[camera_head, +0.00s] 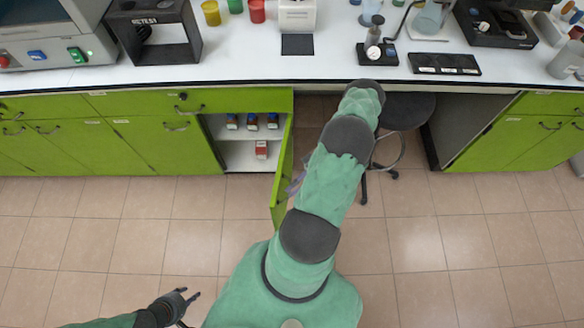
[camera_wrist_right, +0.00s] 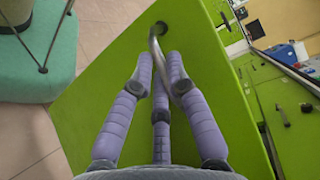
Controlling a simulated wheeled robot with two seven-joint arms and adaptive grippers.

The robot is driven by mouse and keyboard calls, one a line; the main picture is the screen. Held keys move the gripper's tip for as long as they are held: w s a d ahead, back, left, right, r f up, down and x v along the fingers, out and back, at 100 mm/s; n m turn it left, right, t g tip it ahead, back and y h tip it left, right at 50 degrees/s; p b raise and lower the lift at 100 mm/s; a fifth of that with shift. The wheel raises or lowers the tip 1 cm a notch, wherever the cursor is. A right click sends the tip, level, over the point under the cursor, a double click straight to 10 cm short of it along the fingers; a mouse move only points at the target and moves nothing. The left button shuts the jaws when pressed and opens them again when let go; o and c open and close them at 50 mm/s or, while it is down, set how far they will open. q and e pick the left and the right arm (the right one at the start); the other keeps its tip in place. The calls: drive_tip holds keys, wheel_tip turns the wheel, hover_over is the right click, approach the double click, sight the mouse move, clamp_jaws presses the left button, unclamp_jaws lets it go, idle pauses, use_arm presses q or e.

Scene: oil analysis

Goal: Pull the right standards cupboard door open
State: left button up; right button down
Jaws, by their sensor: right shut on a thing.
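The right standards cupboard door (camera_head: 281,180) is green and stands swung wide open, roughly at right angles to the cupboard front. Its green face fills much of the right wrist view (camera_wrist_right: 100,90). The curved metal handle (camera_wrist_right: 153,38) runs between the lilac fingers of my right gripper (camera_wrist_right: 160,65), which is shut on it. In the head view my right arm hides most of that gripper. Inside the cupboard (camera_head: 236,157), several dark bottles stand on the upper shelf and a red-and-white box (camera_head: 261,149) on the lower one. My left gripper (camera_head: 188,297) is open and empty, low over the floor.
A white worktop (camera_head: 230,72) with instruments and colored jars runs above the cupboards. A dark round stool (camera_head: 408,111) stands in the knee space right of the door, close to my right arm. The tiled floor (camera_head: 130,220) at the left is clear.

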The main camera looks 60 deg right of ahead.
drive_tip(key=c, duration=1.2)
unclamp_jaws()
drive_tip(key=shift+d, duration=0.1)
drive_tip(key=v, duration=1.2)
